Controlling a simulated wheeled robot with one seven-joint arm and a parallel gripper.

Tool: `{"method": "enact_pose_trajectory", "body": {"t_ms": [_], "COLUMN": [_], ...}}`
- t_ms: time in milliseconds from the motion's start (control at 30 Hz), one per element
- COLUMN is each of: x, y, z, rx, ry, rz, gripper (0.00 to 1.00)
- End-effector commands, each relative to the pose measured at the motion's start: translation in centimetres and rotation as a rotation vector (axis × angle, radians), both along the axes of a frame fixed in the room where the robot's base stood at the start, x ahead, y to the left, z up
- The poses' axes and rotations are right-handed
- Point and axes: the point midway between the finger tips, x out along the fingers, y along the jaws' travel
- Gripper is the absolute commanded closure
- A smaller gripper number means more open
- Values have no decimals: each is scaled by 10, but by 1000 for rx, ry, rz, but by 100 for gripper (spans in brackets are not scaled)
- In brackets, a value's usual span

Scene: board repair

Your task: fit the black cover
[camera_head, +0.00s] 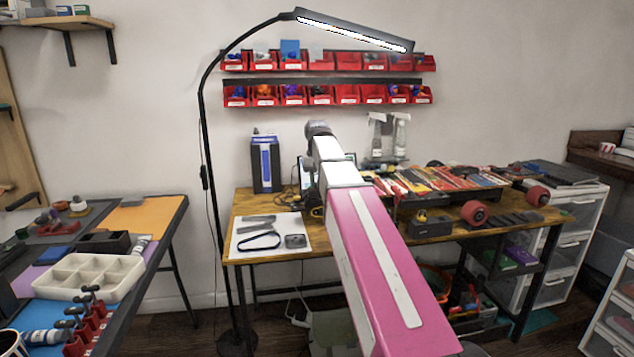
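A skateboard-like board (445,181) with a red and yellow pattern and orange-red wheels (474,213) is on the wooden workbench, right of my arm. I cannot tell for certain which dark part is the black cover. Flat dark pieces (257,219), a dark loop (259,241) and a small dark square part (296,241) lie on a white sheet (240,249) at the bench's left end. My pink and white arm reaches up over the middle of the bench and hides part of it. My gripper cannot be made out behind the arm.
A blue and black box (265,163) stands at the bench's back left. A black lamp pole (204,130) rises left of the bench. Red bins (347,95) hang on the wall. A left table holds a white divided tray (133,291). White drawers (578,246) stand at right.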

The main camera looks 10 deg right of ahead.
Motion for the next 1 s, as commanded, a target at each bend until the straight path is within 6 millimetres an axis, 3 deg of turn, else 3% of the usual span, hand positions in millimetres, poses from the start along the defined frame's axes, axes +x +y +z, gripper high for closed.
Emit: {"method": "enact_pose_trajectory", "body": {"t_ms": [667, 1000], "x": [0, 0], "y": [0, 0], "z": [-19, -20], "rx": [0, 0], "ry": [0, 0], "rz": [0, 0], "gripper": [96, 96]}}
